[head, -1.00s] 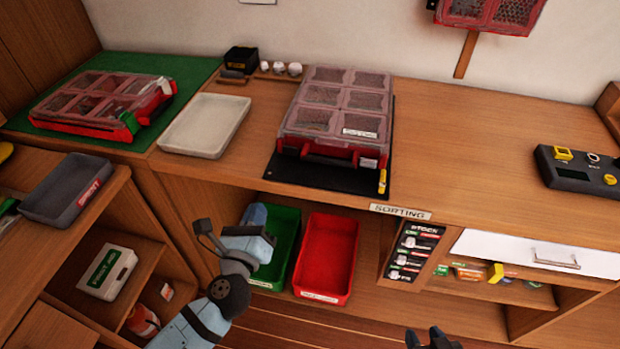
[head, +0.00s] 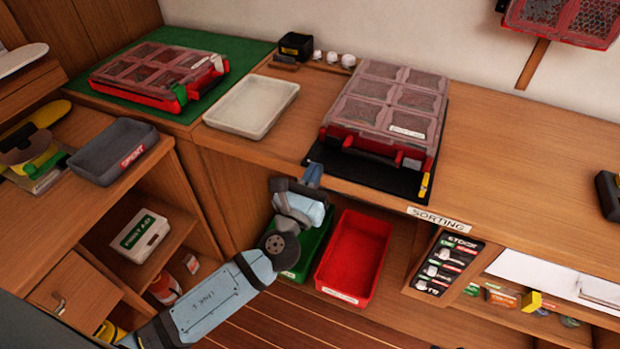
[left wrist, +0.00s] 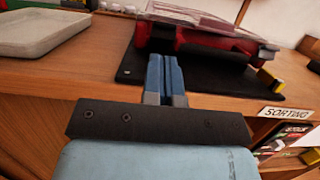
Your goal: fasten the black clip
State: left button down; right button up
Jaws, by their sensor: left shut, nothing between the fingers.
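A red case (head: 380,115) with a clear lid of several windows lies shut on a black mat (head: 320,165) on the wooden bench. Its front has red latch parts (head: 398,158) and a dark handle; I cannot make out which part is the black clip. My left gripper (head: 313,172) is at the mat's front left edge, short of the case's front. Its blue fingers (left wrist: 165,75) are together and empty. My right gripper is out of view.
A white tray (head: 252,105) sits between the cases. Red (head: 355,255) and green bins stand below the bench edge. A yellow item (head: 425,186) lies at the mat's right.

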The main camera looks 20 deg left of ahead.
aim_at(330, 139)
pick_arm(q)
jog(key=shift+x, duration=2.8)
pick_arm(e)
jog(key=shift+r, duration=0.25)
pick_arm(q)
jog(key=shift+p, duration=0.35)
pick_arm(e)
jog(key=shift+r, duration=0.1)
pick_arm(q)
jog(key=shift+r+p, duration=0.35)
jog(key=shift+p, duration=0.75)
jog(key=shift+g+p, duration=0.3)
jog(key=shift+p, duration=0.1)
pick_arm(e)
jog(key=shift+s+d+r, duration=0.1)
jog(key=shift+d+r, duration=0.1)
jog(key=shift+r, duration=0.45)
pick_arm(q)
jog(key=shift+p, duration=0.45)
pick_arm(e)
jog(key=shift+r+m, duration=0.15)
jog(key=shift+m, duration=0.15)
